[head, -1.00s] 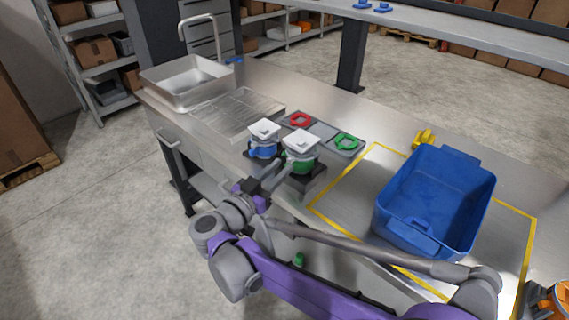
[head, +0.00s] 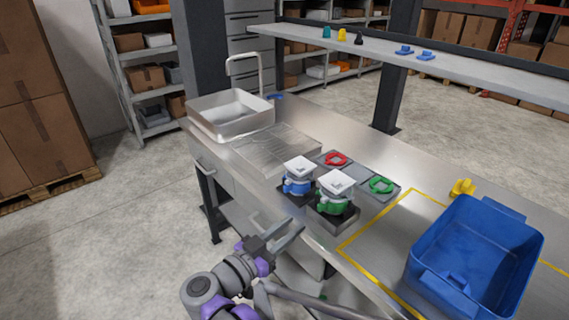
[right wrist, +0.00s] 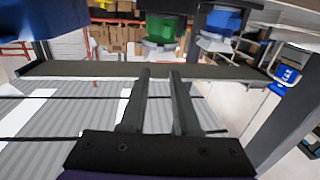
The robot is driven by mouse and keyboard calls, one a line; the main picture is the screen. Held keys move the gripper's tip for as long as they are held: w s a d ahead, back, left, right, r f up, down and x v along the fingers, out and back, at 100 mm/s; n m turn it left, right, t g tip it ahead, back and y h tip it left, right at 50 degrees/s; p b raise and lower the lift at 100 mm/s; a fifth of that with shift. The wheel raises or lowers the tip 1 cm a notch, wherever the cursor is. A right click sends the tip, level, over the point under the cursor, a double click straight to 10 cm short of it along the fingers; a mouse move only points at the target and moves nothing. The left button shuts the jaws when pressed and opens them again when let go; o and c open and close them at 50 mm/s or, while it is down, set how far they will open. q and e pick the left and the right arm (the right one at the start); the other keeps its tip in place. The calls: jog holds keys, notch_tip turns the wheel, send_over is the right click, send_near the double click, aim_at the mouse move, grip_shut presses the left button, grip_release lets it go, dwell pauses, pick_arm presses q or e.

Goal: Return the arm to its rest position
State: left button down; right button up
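My right gripper (head: 290,236) is in front of the counter's near edge, below and apart from the two dispensers. In the right wrist view its two fingers (right wrist: 160,78) stand a small gap apart with nothing between them. The blue dispenser (head: 297,186) and the green dispenser (head: 334,207), both white-lidded, stand upright on dark bases at the counter's front edge. The right wrist view shows the green one (right wrist: 161,28) and the blue one (right wrist: 222,20) beyond the fingertips. My left gripper is not in view.
A blue bin (head: 430,279) stands on the yellow-outlined area at right, with a yellow object (head: 463,187) behind it. Red (head: 336,159) and green (head: 381,185) rings lie behind the dispensers. A sink (head: 231,121) is at left. The floor left of the counter is clear.

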jog(key=w+d+r+n+t+y+p, duration=0.1)
jog(key=w+r+n+t+y+p, duration=0.15)
jog(key=r+y, duration=0.2)
jog(key=w+d+r+n+t+y+p, duration=0.1)
jog(key=w+r+n+t+y, duration=0.1)
jog(key=r+t+y, duration=0.3)
jog(key=s+d+f+n+g+y+p, duration=0.1)
jog(key=s+d+f+g, duration=0.3)
jog(key=s, duration=0.4)
jog(key=s+d+f+n+g+y+p, duration=0.1)
jog(key=s+d+f+n+g+p, duration=0.1)
jog(key=s+d+f+g, duration=0.3)
jog(key=s+d+f+n+g+y+p, duration=0.1)
jog(key=s+d+f+g+p, duration=0.3)
jog(key=s, duration=0.8)
notch_tip(320, 180, down, 4)
jog(key=shift+s+d+f+g, duration=0.15)
jog(key=shift+d+f+g, duration=0.05)
jog(key=shift+g, duration=0.85)
